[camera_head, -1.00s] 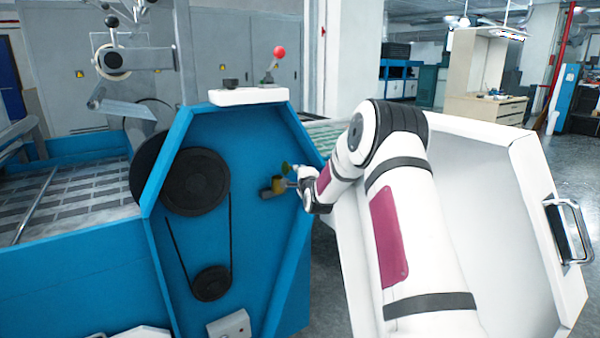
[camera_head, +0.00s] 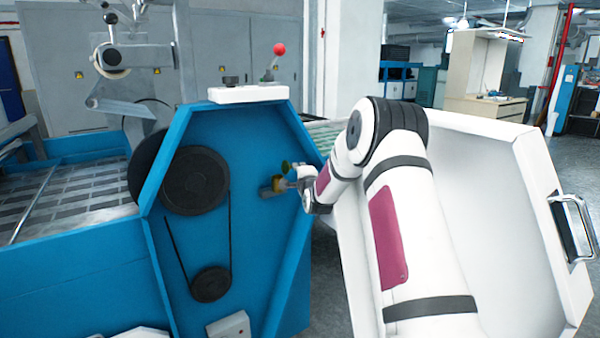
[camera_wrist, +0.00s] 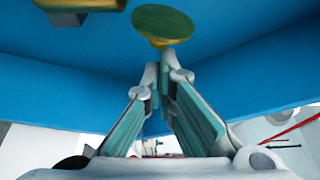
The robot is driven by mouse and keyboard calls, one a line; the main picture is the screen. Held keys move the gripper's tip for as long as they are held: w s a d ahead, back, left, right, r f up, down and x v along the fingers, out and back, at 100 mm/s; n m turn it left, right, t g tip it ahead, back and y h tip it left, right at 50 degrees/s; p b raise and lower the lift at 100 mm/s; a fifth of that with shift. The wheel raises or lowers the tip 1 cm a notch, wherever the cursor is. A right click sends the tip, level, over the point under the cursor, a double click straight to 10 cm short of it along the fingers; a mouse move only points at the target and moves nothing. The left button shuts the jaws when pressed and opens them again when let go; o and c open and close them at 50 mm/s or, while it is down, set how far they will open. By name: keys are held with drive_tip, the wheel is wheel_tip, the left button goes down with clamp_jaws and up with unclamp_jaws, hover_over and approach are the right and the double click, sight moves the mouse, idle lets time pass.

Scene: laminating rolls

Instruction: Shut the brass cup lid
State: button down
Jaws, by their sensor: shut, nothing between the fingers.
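The brass cup (camera_head: 277,184) sticks out from the blue machine panel, small in the head view. Its round greenish-brass lid (camera_head: 285,167) stands raised above the cup, open. In the wrist view the lid (camera_wrist: 162,20) is a tilted disc just beyond my fingertips, and part of the cup (camera_wrist: 80,4) shows at the top left edge. My gripper (camera_wrist: 165,68) is shut and empty, its tips close below the lid's hinge side. I cannot tell whether they touch it. In the head view my gripper (camera_head: 291,184) is beside the cup, on its right, partly hidden by my wrist.
The blue panel (camera_head: 255,130) carries black pulleys with a belt (camera_head: 195,180) left of the cup. A white open door (camera_head: 490,200) with a metal handle stands on the right, behind my arm. A red-knobbed lever (camera_head: 279,50) is on top.

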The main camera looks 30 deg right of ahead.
sight(288, 164)
drive_tip(key=shift+a+r+n+t+b, duration=0.2)
drive_tip(key=shift+r+n+t+b, duration=0.1)
drive_tip(key=shift+n+b, duration=0.45)
drive_tip(key=a+n+t+y+b, duration=0.1)
drive_tip(key=n+b, duration=0.3)
drive_tip(key=b, duration=0.1)
drive_tip(key=a+r+n+t+y+b, duration=0.1)
drive_tip(key=n+b, duration=0.3)
drive_tip(key=b, duration=0.1)
drive_tip(key=a+n+t+y+b, duration=0.1)
drive_tip(key=a+n+t+b, duration=0.1)
drive_tip(key=n+b, duration=0.2)
drive_tip(key=shift+r+n+b, duration=0.35)
drive_tip(key=shift+n+b, duration=0.05)
drive_tip(key=shift+n, duration=0.05)
drive_tip(key=n+y+b, duration=0.1)
drive_tip(key=n+b, duration=0.1)
drive_tip(key=a+n+y+b, duration=0.1)
drive_tip(key=n+b, duration=0.1)
drive_tip(key=a+n+y+b, duration=0.1)
drive_tip(key=n, duration=0.2)
drive_tip(key=shift+s+f+t+y+b, duration=0.1)
drive_tip(key=shift+f+t+y+b, duration=0.1)
drive_tip(key=shift+t+y+b, duration=0.15)
drive_tip(key=shift+a+b, duration=0.3)
drive_tip(key=shift+b, duration=0.2)
drive_tip(key=shift+f, duration=0.1)
